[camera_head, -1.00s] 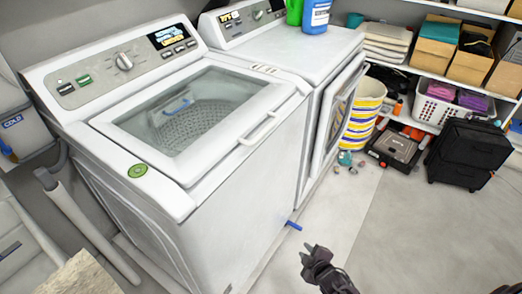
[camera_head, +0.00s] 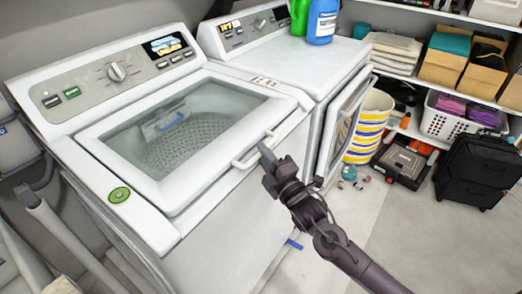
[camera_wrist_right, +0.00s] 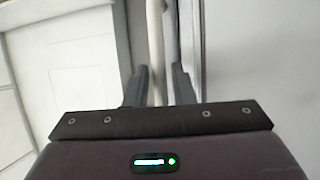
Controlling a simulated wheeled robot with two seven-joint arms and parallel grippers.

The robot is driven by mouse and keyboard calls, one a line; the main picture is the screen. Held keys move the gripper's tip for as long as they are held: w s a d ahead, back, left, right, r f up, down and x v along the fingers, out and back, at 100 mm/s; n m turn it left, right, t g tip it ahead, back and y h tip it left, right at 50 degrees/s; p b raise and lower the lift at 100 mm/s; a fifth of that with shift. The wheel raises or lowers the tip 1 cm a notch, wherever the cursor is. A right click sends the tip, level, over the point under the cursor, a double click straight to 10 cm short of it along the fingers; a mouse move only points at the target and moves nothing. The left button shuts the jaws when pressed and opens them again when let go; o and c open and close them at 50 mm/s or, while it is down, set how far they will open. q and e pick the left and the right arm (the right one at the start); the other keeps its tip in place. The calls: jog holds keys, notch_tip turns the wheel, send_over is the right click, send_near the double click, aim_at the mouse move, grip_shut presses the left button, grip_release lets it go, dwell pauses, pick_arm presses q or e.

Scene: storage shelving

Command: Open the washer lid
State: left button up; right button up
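The white washer (camera_head: 200,235) stands at the left with its glass-topped lid (camera_head: 185,135) shut. A white bar handle (camera_head: 243,163) runs along the lid's front edge. My right gripper (camera_head: 267,160) is at the right part of this handle. In the right wrist view the handle (camera_wrist_right: 155,40) is a pale upright bar between the two fingers of my right gripper (camera_wrist_right: 158,82). The fingers are apart, with gaps beside the bar, so the gripper looks open. Contact with the bar cannot be told. My left gripper is not in view.
A second machine (camera_head: 285,70) with its front door (camera_head: 343,125) ajar stands right of the washer, with green and blue bottles (camera_head: 322,22) on top.

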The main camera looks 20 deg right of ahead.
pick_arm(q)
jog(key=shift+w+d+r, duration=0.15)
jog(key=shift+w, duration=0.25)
pick_arm(e)
jog(key=shift+w+a+r, duration=0.15)
jog(key=shift+w+a, duration=0.1)
jog(key=shift+w, duration=0.4)
grip_shut()
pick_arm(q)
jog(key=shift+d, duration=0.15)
